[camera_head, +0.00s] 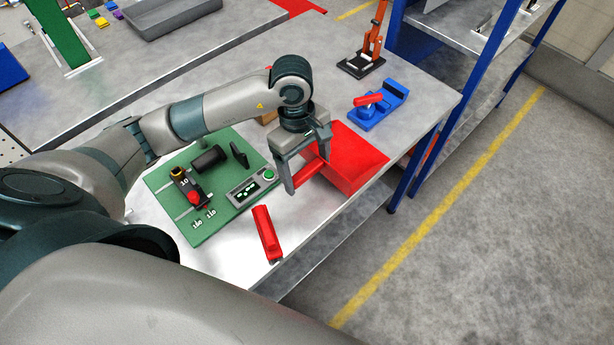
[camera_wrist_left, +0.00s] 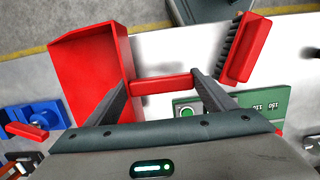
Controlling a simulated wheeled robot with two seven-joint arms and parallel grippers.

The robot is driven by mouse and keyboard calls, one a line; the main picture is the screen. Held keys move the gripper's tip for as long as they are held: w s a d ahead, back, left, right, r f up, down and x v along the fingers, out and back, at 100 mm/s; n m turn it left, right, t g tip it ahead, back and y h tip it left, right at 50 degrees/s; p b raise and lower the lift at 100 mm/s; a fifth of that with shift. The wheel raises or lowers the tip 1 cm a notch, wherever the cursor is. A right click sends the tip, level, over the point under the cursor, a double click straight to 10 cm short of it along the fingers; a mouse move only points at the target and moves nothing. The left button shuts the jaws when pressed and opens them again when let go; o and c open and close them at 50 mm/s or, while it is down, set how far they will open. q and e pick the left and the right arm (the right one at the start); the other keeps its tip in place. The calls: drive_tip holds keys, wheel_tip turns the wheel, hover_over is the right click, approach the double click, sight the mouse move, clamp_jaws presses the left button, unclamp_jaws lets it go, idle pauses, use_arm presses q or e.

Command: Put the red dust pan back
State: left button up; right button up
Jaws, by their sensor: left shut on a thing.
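The red dust pan (camera_head: 358,165) is at the right-hand edge of the metal table, beside the green board. It also shows in the left wrist view, with its open tray (camera_wrist_left: 88,72) to the left and its handle running right. My left gripper (camera_head: 308,173) is shut on the handle, with one finger on each side of it in the left wrist view (camera_wrist_left: 162,83). I cannot tell whether the pan touches the table. My right gripper is not in view.
A red hand brush (camera_head: 265,233) with dark bristles (camera_wrist_left: 232,42) lies near the table edge. The green board (camera_head: 185,212) carries several dark parts and a small panel. A blue vise-like tool (camera_head: 378,107) and an orange jib hoist (camera_head: 370,45) stand farther back. Blue-posted shelves (camera_head: 480,40) are at the right.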

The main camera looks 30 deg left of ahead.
use_arm(q)
drive_tip(key=shift+f+p, duration=0.4)
drive_tip(key=shift+f, duration=0.05)
drive_tip(key=shift+f+p, duration=0.7)
drive_tip(key=shift+f, duration=0.8)
drive_tip(key=shift+f+b, duration=0.25)
drive_tip(key=shift+b, duration=0.1)
drive_tip(key=o, duration=1.2)
drive_tip(key=shift+r, duration=0.1)
drive_tip(key=shift+c, duration=0.2)
